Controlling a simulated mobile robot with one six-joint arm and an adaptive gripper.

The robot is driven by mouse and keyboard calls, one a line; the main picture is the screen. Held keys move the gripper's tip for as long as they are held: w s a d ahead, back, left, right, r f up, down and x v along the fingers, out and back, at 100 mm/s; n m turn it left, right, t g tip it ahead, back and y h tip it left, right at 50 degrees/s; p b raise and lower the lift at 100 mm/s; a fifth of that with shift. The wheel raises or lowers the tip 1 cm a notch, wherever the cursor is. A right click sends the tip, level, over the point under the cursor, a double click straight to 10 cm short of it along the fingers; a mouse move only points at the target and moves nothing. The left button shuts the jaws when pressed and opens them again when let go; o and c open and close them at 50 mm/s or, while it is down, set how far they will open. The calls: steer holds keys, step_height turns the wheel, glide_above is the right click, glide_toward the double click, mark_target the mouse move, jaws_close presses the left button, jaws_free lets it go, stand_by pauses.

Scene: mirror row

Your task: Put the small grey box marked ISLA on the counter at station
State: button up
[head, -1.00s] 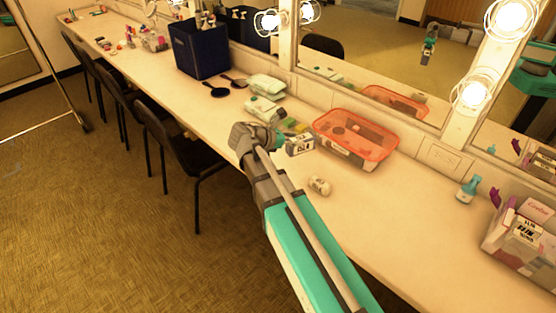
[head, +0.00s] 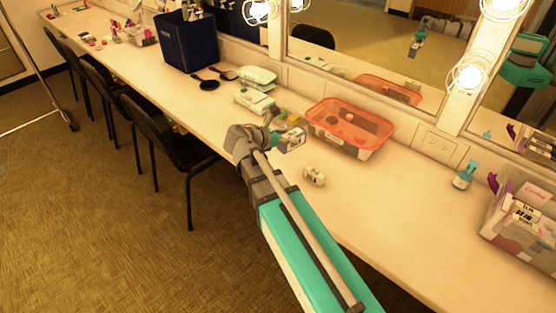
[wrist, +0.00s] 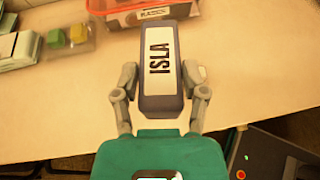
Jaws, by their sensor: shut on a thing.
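The small grey box (wrist: 161,68) has a white label reading ISLA and is held between the two fingers of my gripper (wrist: 160,82) in the wrist view. In the head view the box (head: 293,139) is at the end of my gripper (head: 278,130), over the counter in front of the orange bin. The long pale counter (head: 375,205) runs along the mirrors. I cannot tell in the head view how far the box is above the counter. No station mark is readable.
An orange-rimmed clear bin (head: 349,128) stands behind the box. A small white item (head: 314,176) lies nearer. A dark blue crate (head: 189,41), a hairbrush (head: 205,83) and light green packs (head: 255,100) are further left. A spray bottle (head: 463,175) and a full box (head: 517,222) stand right. Black chairs line the front.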

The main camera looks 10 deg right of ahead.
mark_target(281, 145)
steer(key=shift+s+a+f+n+t+y+b, duration=0.15)
steer(key=shift+f+n+t+y+b, duration=0.1)
steer(key=shift+f+n+t+b, duration=0.45)
steer(key=shift+s+a+f+n+t+y+b, duration=0.1)
steer(key=shift+f+n+t+y+b, duration=0.3)
steer(key=shift+f, duration=0.6)
steer(key=w+a+f+b, duration=0.1)
steer(key=w+f+b, duration=0.8)
steer(key=w, duration=0.4)
steer(key=shift+a, duration=0.1)
steer(key=shift+w, duration=0.1)
steer(key=shift+w+f+b, duration=0.35)
steer(key=shift+f+b, duration=0.15)
steer(key=shift+b, duration=0.15)
step_height(281, 145, down, 3)
steer(key=b, duration=0.3)
